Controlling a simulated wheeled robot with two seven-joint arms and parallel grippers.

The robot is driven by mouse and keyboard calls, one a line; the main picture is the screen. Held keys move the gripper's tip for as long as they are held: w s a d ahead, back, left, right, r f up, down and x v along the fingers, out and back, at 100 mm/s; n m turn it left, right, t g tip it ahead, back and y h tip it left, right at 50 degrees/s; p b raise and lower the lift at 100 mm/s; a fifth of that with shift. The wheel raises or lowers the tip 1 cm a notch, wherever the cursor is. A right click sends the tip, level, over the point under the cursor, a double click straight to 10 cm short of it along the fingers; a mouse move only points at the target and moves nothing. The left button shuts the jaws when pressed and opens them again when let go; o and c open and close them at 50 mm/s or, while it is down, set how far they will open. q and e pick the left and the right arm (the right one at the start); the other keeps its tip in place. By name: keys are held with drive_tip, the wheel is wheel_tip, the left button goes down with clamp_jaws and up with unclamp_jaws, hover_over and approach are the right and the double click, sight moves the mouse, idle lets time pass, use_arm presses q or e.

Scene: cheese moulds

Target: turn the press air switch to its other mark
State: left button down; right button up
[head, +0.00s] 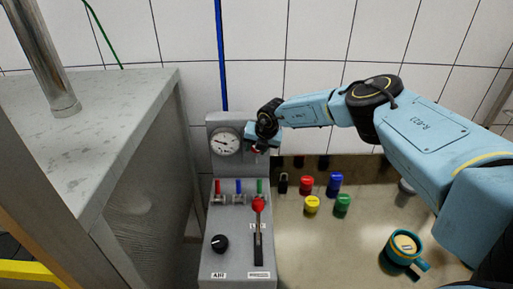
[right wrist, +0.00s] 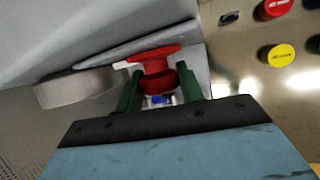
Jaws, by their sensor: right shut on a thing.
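A grey control panel (head: 212,262) stands in the middle of the head view. A black round knob (head: 219,243) sits low on it, above a label that seems to read AIR. High on the panel, right of a white dial gauge (head: 226,142), is a red handle, mostly hidden by my right gripper (head: 262,146). In the right wrist view the red handle (right wrist: 154,60) has a white tip pointing left. The green fingers of my right gripper (right wrist: 160,88) are on either side of its red stem, shut on it. My left gripper is not in view.
Three small valves and a red-balled lever (head: 258,205) are on the panel's front. On the steel surface right of it are a padlock (head: 283,184), several coloured caps (head: 312,204) and a teal mug (head: 400,251). A grey-topped bench (head: 110,120) stands left.

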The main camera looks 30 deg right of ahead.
drive_tip(key=shift+g+h, duration=0.4)
drive_tip(key=shift+h, duration=0.1)
drive_tip(key=shift+s+f, duration=0.1)
drive_tip(key=o, duration=1)
drive_tip(key=shift+c, duration=0.2)
drive_tip(key=shift+s+r, duration=0.2)
drive_tip(key=shift+r, duration=0.5)
drive_tip(key=b+v, duration=0.2)
drive_tip(key=v, duration=1)
drive_tip(key=shift+a, duration=0.2)
